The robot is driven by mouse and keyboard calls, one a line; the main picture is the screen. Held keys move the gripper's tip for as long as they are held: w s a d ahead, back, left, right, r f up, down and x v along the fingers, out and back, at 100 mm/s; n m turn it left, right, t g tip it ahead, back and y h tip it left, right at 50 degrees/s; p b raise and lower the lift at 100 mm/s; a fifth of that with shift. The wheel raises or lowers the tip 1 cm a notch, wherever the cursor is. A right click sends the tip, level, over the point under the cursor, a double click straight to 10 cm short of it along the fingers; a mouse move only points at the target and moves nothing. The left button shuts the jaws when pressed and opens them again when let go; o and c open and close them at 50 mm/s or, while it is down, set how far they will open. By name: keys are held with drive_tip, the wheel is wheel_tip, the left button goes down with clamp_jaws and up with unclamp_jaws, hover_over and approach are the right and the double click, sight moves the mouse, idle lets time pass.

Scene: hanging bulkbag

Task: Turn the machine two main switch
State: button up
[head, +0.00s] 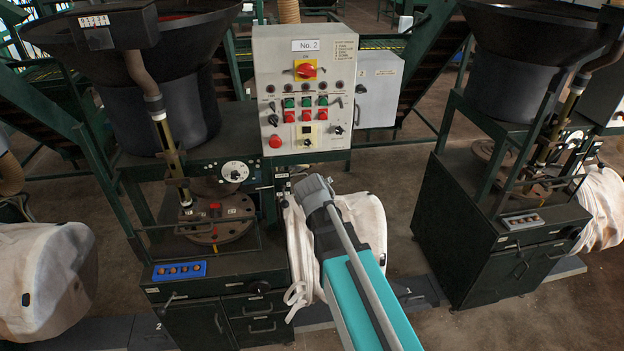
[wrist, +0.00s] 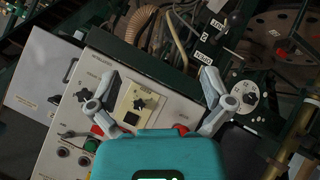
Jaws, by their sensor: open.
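The main switch (head: 305,70) is a red rotary knob on a yellow square plate, high on the grey control panel (head: 262,60) labelled No. 2. Its handle looks slanted in the head view. I cannot make out the switch in the wrist view. The wrist view shows part of the panel (wrist: 65,121), turned at an angle, with a beige plate (wrist: 134,112) carrying a dark knob. My gripper (wrist: 160,76) is open and empty, its fingers wide apart in front of the panel's lower part. In the head view my arm ends below the panel, and its fingers are not clear.
Below the switch are green and red buttons (head: 306,109), black knobs and a red round button (head: 275,141). A grey box (head: 379,90) stands right of the panel. A dial (head: 234,172) and a dark hopper (head: 180,70) are left. White bags (head: 365,217) hang below.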

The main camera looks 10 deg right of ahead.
drive_tip(key=s+d+f+m+g+y+b, duration=0.1)
drive_tip(key=s+f+g, duration=0.4)
drive_tip(key=s, duration=0.5)
drive_tip(key=s+f+m+g+y+b, duration=0.2)
drive_tip(key=s+f+g+b, duration=0.3)
drive_tip(key=s+f, duration=0.5)
drive_tip(key=shift+s+d+f+m+b, duration=0.15)
drive_tip(key=shift+s+d+m+b, duration=0.25)
drive_tip(key=shift+s+m+b, duration=0.3)
drive_tip(key=shift+w, duration=0.1)
